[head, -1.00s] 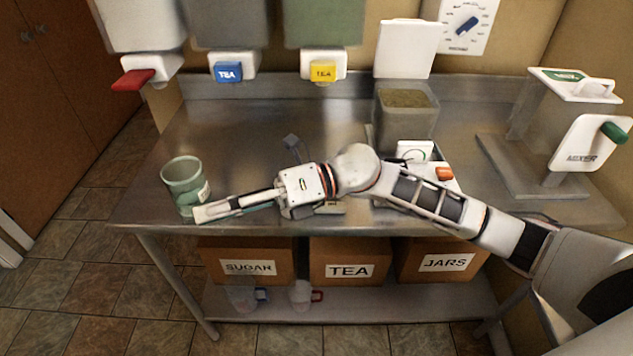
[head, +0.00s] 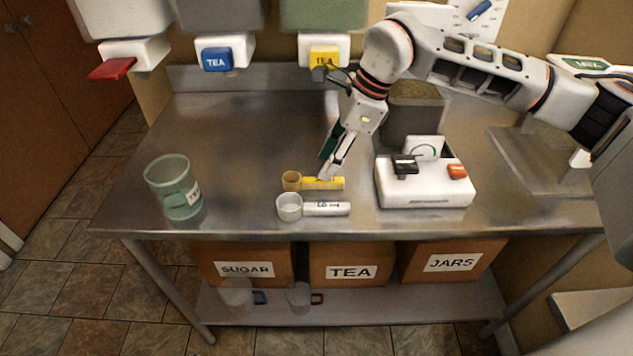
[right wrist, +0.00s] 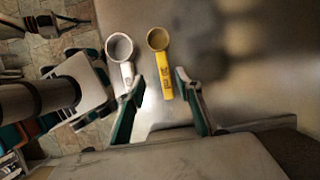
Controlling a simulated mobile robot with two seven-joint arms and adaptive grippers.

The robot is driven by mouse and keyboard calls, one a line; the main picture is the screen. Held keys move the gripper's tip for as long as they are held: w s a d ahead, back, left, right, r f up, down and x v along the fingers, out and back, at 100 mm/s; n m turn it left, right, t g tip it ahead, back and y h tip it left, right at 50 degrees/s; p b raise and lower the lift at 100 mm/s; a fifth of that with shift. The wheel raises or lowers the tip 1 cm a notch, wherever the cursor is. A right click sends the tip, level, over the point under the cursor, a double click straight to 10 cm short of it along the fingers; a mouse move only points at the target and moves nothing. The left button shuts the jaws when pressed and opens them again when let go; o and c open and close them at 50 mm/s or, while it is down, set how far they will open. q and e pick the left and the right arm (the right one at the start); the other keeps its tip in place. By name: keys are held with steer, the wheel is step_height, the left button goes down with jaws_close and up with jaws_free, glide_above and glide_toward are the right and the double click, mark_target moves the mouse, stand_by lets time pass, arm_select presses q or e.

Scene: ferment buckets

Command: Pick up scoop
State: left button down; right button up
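A yellow scoop (head: 322,183) and a white scoop (head: 325,209) lie side by side on the steel table, cups to the left, handles to the right. The white one is nearer the front edge. My right gripper (head: 326,166) points down just behind and above the yellow handle. In the right wrist view the fingers (right wrist: 160,80) are spread apart and empty. There the yellow scoop (right wrist: 164,78) shows between them, and the white scoop (right wrist: 121,52) is by the left finger. I see no contact with either scoop. I cannot make out my left gripper.
A green-tinted jar (head: 174,188) stands at the table's left. A white scale (head: 425,190) is right of the scoops, with a bin (head: 412,115) behind it. Dispensers with a blue tap (head: 217,59) and a yellow tap (head: 324,57) hang behind. The table between jar and scoops is clear.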

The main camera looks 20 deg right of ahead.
mark_target(318, 179)
steer(key=shift+w+d+x, duration=0.15)
steer(key=shift+x, duration=1.4)
steer(key=shift+w+d+x, duration=0.1)
steer(key=shift+w+x, duration=0.1)
steer(key=shift+x, duration=1.35)
steer(key=c, duration=1)
